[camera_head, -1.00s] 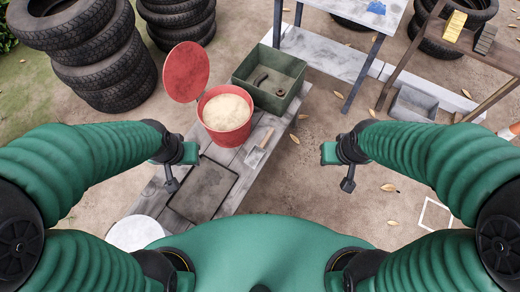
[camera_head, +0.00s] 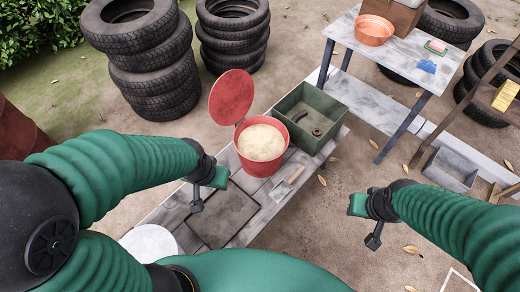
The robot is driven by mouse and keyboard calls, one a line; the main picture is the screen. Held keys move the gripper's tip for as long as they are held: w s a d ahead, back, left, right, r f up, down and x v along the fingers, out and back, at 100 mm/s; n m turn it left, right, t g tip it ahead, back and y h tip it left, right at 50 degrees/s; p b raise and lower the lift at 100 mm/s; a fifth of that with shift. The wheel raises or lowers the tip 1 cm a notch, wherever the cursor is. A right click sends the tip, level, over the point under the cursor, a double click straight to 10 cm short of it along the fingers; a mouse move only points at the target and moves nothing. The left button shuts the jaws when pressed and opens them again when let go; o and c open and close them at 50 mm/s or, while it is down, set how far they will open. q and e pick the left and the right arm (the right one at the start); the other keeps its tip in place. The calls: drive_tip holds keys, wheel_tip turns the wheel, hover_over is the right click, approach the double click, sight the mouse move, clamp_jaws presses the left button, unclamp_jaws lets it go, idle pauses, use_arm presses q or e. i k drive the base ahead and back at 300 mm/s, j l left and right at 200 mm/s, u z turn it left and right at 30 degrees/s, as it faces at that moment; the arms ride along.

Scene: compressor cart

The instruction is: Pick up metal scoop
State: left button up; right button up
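The metal scoop (camera_head: 281,192) lies on the grey plank bench, just in front of the red bucket and beside a dark flat panel. Its pale handle points up and right. My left gripper (camera_head: 208,187) is above the bench, left of the scoop and apart from it. My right gripper (camera_head: 365,217) is over the ground to the right of the bench, apart from the scoop. Neither gripper appears to hold anything. Their fingers are too small and dark to tell whether they are open or shut.
The red bucket (camera_head: 262,142) of pale grain has its lid (camera_head: 231,97) raised. A green bin (camera_head: 313,112) stands beside it on the bench (camera_head: 173,212). A white round lid (camera_head: 150,243) is at the near end. Tyre stacks (camera_head: 150,58) and a grey table (camera_head: 395,52) stand behind.

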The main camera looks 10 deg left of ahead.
sight(282, 190)
drive_tip(key=i+l+z, duration=0.2)
drive_tip(key=z, duration=0.25)
drive_tip(key=i+l+z, duration=0.1)
drive_tip(key=i+z, duration=0.3)
drive_tip(key=k, duration=0.1)
